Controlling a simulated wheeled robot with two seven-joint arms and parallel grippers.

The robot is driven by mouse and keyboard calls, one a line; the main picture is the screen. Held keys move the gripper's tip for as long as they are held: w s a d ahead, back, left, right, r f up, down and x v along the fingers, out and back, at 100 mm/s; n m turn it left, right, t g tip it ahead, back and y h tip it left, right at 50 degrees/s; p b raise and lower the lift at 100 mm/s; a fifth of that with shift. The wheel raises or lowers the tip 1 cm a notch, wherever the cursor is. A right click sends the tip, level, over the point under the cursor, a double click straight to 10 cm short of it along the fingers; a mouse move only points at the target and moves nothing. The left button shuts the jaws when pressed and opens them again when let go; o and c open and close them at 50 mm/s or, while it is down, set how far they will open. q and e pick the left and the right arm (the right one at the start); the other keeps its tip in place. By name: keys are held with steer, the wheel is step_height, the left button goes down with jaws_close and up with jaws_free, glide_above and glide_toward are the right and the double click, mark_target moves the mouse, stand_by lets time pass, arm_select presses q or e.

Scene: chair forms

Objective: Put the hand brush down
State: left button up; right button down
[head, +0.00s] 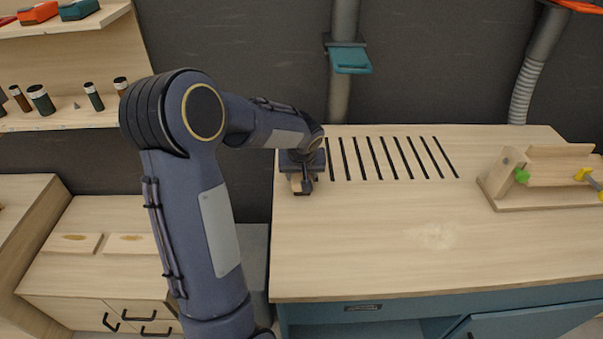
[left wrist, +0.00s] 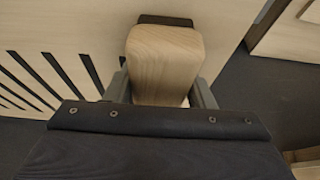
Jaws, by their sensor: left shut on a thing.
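The hand brush (left wrist: 165,55) is in my left gripper, its pale wooden handle between the two fingers in the left wrist view. In the head view my left gripper (head: 302,186) is at the far left corner of the workbench top (head: 390,230), just left of the dark slots. A small wooden part of the brush (head: 297,182) shows there. A dark part shows beyond the handle in the left wrist view. The brush is low over the bench or on it; I cannot tell whether it touches. My right gripper is not in view.
Dark slots (head: 390,158) run across the back of the bench. A wooden fixture with green and yellow knobs (head: 545,175) stands at the right. A pale dust patch (head: 435,235) lies mid-bench. The rest of the bench top is clear. Shelves (head: 70,115) hang at the left.

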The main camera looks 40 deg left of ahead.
arm_select(q)
steer(key=shift+f, duration=0.15)
steer(key=o, duration=0.9)
steer(key=v, duration=1.2)
steer(key=shift+w, duration=0.1)
steer(key=s+d+f+m+h, duration=0.1)
steer(key=s+d+m+h, duration=0.1)
steer(key=s+d, duration=0.3)
steer(key=s+d+m+t+h, duration=0.1)
steer(key=s+d+m+h, duration=0.1)
steer(key=s+d, duration=0.4)
steer(key=s+d+f+m+t+h, duration=0.1)
steer(key=s+d+m+h, duration=0.1)
steer(key=s+d, duration=0.4)
steer(key=shift+s+f+h, duration=0.15)
steer(key=shift+s, duration=0.95)
steer(key=shift+s+f+h, duration=0.15)
steer(key=shift+s, duration=0.9)
